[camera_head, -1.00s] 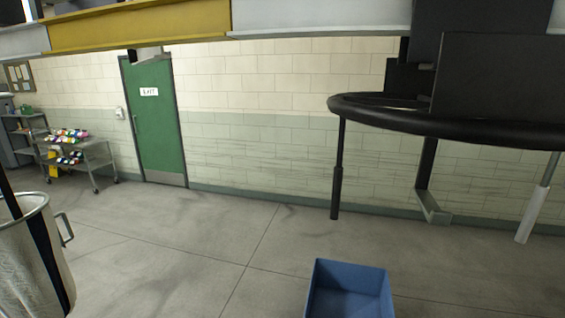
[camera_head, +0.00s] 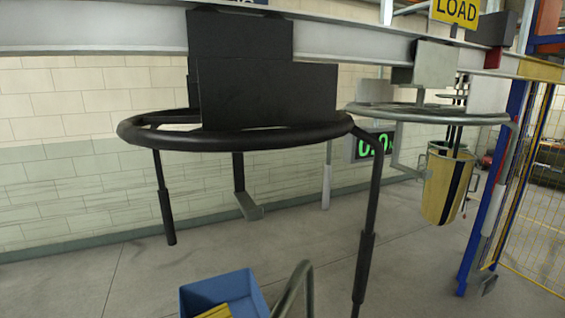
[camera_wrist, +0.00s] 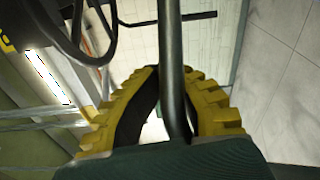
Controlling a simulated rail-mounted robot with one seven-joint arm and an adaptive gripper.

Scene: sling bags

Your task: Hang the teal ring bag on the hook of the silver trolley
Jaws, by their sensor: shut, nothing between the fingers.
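The silver trolley stands at the right of the head view, with a pale ring (camera_head: 490,118) below the rail. Its angled hook (camera_head: 396,158) hangs under the ring. A yellow bag (camera_head: 436,190) with a black stripe shows just right of that hook; I cannot tell what carries it. I cannot make out the teal ring bag in either view. My gripper (camera_wrist: 158,72) shows in the wrist view, its yellow toothed fingers closed together at the tips. A dark grey tube (camera_wrist: 171,45) runs lengthwise past the fingers; what it belongs to is unclear.
A black trolley with a large ring (camera_head: 225,140), a hook (camera_head: 245,200) and hanging legs fills the head view's left and middle. A blue bin (camera_head: 250,290) and a curved grey tube (camera_head: 308,285) are below. A blue post (camera_head: 490,200) and yellow fence bound the right.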

